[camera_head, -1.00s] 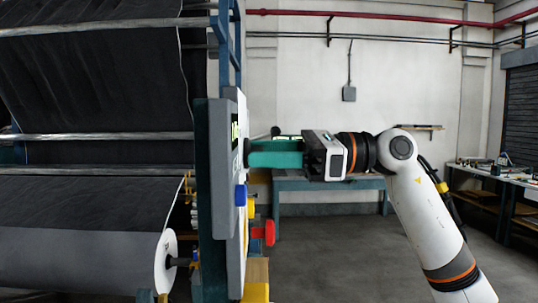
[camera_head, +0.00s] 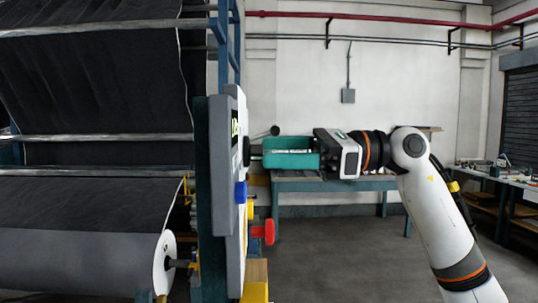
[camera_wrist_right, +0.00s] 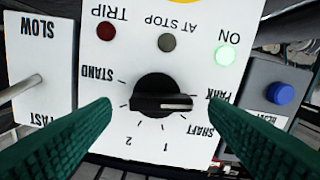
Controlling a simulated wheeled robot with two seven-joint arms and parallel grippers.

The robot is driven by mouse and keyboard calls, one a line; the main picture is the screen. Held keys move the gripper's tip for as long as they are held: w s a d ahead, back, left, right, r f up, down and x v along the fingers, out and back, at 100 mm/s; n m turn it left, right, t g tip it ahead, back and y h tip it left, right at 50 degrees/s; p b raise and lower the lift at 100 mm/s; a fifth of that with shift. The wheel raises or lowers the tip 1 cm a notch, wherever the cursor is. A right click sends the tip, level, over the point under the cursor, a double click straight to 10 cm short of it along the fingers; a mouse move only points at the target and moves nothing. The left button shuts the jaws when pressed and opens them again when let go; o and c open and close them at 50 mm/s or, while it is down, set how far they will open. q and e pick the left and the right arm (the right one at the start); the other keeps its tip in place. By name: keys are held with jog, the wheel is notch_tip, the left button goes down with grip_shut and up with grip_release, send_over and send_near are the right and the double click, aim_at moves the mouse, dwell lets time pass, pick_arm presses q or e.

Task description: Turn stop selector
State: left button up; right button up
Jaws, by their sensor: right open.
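The stop selector is a black round knob (camera_wrist_right: 160,90) on a white panel, seen upside down in the right wrist view. Its white line points right, close to the PARK label. STAND, SHAFT, 1 and 2 are marked around it. My right gripper (camera_wrist_right: 160,98) is open, with one green finger on either side of the knob; no contact shows. In the head view the right gripper (camera_head: 266,152) stands to the right of the panel (camera_head: 229,180), which is seen nearly edge-on. My left gripper is not in view.
Above the knob are a lit green ON lamp (camera_wrist_right: 225,55), a grey AT STOP lamp (camera_wrist_right: 167,42) and a dark red TRIP lamp (camera_wrist_right: 105,31). A blue button (camera_wrist_right: 280,92) is at right. A red knob (camera_head: 264,232) juts out below the gripper. A bench (camera_head: 330,185) stands behind.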

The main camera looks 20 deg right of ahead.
jog(key=b+v, duration=0.1)
jog(key=v, duration=0.9)
jog(key=shift+b, duration=0.4)
